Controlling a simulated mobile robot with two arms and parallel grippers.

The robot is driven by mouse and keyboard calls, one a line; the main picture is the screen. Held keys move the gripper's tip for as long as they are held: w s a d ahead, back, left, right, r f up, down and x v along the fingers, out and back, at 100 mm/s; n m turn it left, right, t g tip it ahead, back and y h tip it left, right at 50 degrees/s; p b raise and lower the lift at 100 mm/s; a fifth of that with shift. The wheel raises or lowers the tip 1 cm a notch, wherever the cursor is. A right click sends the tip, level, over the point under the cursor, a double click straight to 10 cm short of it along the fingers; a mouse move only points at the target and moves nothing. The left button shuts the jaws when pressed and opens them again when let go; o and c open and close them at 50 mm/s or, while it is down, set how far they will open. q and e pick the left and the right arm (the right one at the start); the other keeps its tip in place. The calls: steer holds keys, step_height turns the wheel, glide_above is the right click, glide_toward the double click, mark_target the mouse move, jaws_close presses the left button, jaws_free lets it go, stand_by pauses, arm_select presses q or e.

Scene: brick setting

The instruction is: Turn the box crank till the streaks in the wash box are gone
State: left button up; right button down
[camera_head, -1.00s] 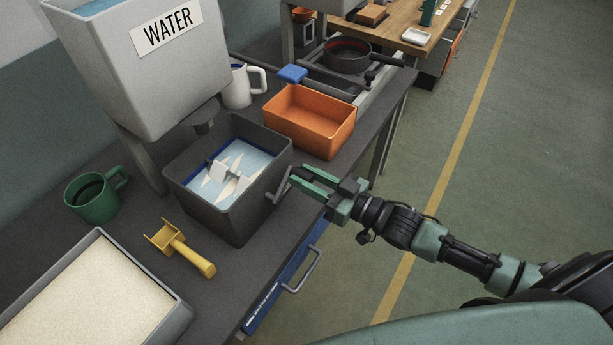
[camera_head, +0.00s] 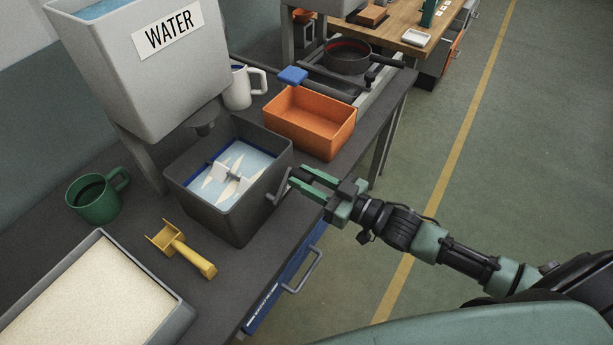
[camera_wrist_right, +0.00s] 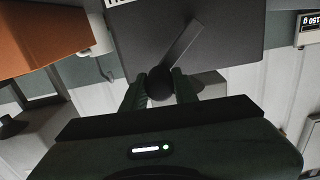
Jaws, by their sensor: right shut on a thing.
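The dark grey wash box (camera_head: 215,215) stands on the bench and holds light blue water with pale streaks (camera_head: 222,178) and a paddle (camera_head: 229,173). The streaks are plainly visible. The box crank (camera_head: 279,187) sticks out of the box's right side. My right gripper (camera_head: 306,183) is at the crank. In the right wrist view my right gripper (camera_wrist_right: 160,90) is shut on the crank's dark round knob (camera_wrist_right: 159,83), with the crank arm (camera_wrist_right: 183,42) slanting up and right from it. My left gripper is in neither view.
An orange bin (camera_head: 308,120) stands behind the box, and a grey water tank (camera_head: 150,75) hangs over its back left. A yellow scoop (camera_head: 185,250), a green mug (camera_head: 95,196) and a tray of pale grains (camera_head: 95,300) are at left. The bench front drops to open floor.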

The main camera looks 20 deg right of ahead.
steer(key=shift+s+a+r+n+p, duration=0.25)
steer(key=shift+r+n+p, duration=0.1)
steer(key=shift+n, duration=0.2)
steer(key=shift+s+a+r+n+p, duration=0.1)
steer(key=shift+a+r+n+p, duration=0.1)
steer(key=shift+n+p, duration=0.25)
steer(key=s+a+f+n+b, duration=0.2)
steer(key=s+a+n, duration=0.4)
steer(key=n, duration=1.2)
steer(key=shift+s+a+f+n, duration=0.15)
steer(key=shift+s+a+n, duration=0.15)
steer(key=shift+a, duration=0.9)
steer(key=c, duration=1.1)
jaws_free()
